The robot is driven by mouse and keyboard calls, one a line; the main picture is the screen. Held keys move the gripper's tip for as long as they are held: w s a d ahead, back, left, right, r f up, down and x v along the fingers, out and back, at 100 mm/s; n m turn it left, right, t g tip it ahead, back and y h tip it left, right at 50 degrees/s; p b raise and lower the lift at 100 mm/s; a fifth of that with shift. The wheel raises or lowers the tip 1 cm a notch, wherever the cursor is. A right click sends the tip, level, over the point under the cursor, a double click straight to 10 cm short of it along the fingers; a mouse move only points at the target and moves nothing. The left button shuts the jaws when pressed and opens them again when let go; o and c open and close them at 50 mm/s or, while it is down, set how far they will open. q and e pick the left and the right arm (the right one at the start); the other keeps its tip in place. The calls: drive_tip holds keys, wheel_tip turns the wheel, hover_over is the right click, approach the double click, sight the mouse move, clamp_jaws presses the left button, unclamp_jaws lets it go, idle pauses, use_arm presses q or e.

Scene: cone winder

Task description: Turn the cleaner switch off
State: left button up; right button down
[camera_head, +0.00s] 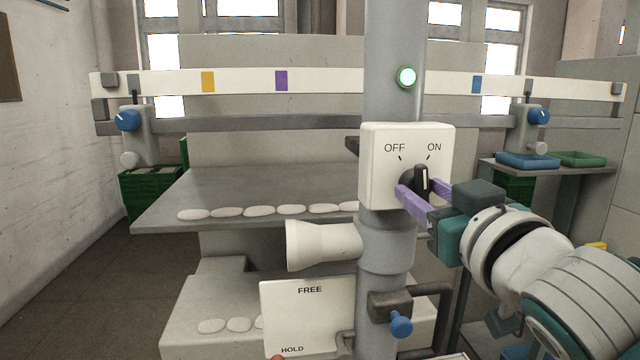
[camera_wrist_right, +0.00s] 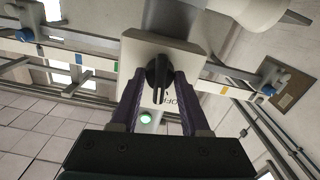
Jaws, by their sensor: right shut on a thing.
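The cleaner switch box (camera_head: 376,180) is a white plate on a grey post, marked OFF on the left and ON on the right. Its black knob (camera_head: 421,181) has a white line that points up, to the ON side. A green lamp (camera_head: 407,77) above it is lit. My right gripper (camera_head: 412,190) has its purple fingers on either side of the knob, shut on it. In the right wrist view the knob (camera_wrist_right: 158,78) sits between the two fingers, and the box (camera_wrist_right: 135,60) is behind it. My left gripper is not in view.
A white nozzle (camera_head: 322,245) sticks out left of the post below the box. Under it are a FREE/HOLD plate (camera_head: 308,318) and a blue-handled valve (camera_head: 400,322). A grey table (camera_head: 260,190) with white pads stands behind, and trays (camera_head: 528,160) lie at the right.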

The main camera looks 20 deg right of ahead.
drive_tip(key=n, duration=0.3)
drive_tip(key=shift+r+n+p, duration=0.1)
drive_tip(key=shift+n+p, duration=0.2)
drive_tip(key=shift+n, duration=0.5)
drive_tip(key=shift+c, duration=2)
unclamp_jaws()
